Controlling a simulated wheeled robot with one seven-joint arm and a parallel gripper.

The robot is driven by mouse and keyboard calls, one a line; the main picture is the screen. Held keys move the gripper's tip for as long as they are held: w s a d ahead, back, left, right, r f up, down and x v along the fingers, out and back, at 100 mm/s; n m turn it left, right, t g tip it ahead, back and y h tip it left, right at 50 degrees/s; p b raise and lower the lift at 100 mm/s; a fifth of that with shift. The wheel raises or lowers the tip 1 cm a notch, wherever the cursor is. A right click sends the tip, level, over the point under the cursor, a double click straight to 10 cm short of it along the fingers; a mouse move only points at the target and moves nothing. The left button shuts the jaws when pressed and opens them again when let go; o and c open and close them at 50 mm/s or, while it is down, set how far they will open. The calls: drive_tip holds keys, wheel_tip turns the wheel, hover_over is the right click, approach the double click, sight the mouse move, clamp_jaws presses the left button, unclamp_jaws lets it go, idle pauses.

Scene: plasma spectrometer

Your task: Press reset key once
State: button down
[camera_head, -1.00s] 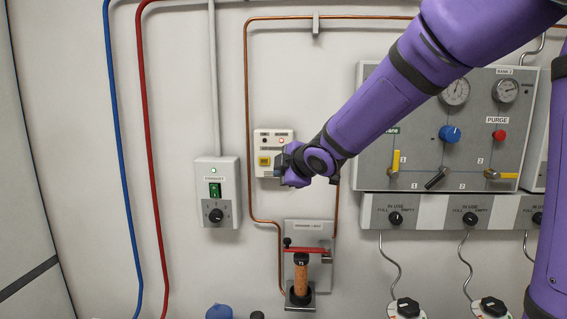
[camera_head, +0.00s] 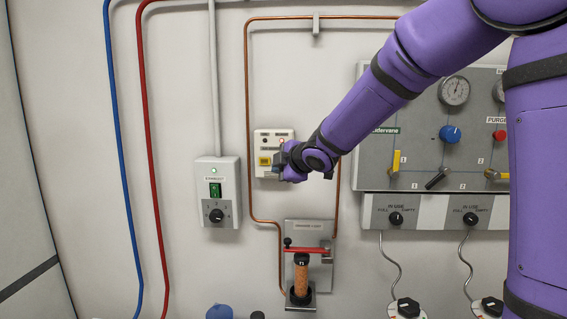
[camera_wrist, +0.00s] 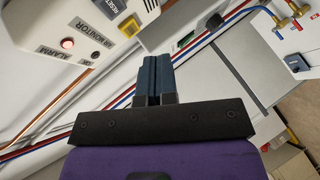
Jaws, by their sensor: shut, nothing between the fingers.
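The air monitor box (camera_head: 262,137) is a pale wall unit with a red light and a yellow-framed key. In the wrist view the box (camera_wrist: 50,22) fills the upper left, and the grey reset key (camera_wrist: 118,6), marked RESET, is partly cut off by the top edge. My gripper (camera_head: 277,165) is at the lower right of the box in the head view and hides part of it. In the wrist view my gripper (camera_wrist: 156,60) has its dark blue fingers together and empty, to the right of and below the key. I see no contact with the key.
A switch box (camera_head: 216,190) with a green rocker is left of the monitor. A copper pipe (camera_head: 249,90) runs around it. A red-lever fixture (camera_head: 307,250) is below. A gauge panel (camera_head: 420,150) stands right, partly behind my arm.

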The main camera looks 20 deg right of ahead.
drive_tip(key=shift+w+d, duration=0.3)
drive_tip(key=shift+w, duration=0.4)
drive_tip(key=shift+w+d, duration=0.3)
drive_tip(key=shift+w, duration=0.45)
drive_tip(key=shift+w+d, duration=0.3)
drive_tip(key=shift+w, duration=0.4)
drive_tip(key=shift+w, duration=0.15)
idle(0.4)
drive_tip(key=shift+w+d, duration=0.1)
drive_tip(key=shift+w, duration=0.15)
drive_tip(key=shift+w+d, duration=0.15)
drive_tip(key=shift+w, duration=0.2)
idle(0.7)
drive_tip(key=shift+s, duration=0.15)
drive_tip(key=shift+s+a, duration=0.3)
drive_tip(key=shift+s, duration=0.3)
drive_tip(key=s, duration=0.1)
drive_tip(key=s+a, duration=0.1)
drive_tip(key=s, duration=0.1)
drive_tip(key=s+a, duration=0.1)
drive_tip(key=shift+s, duration=0.3)
idle(0.4)
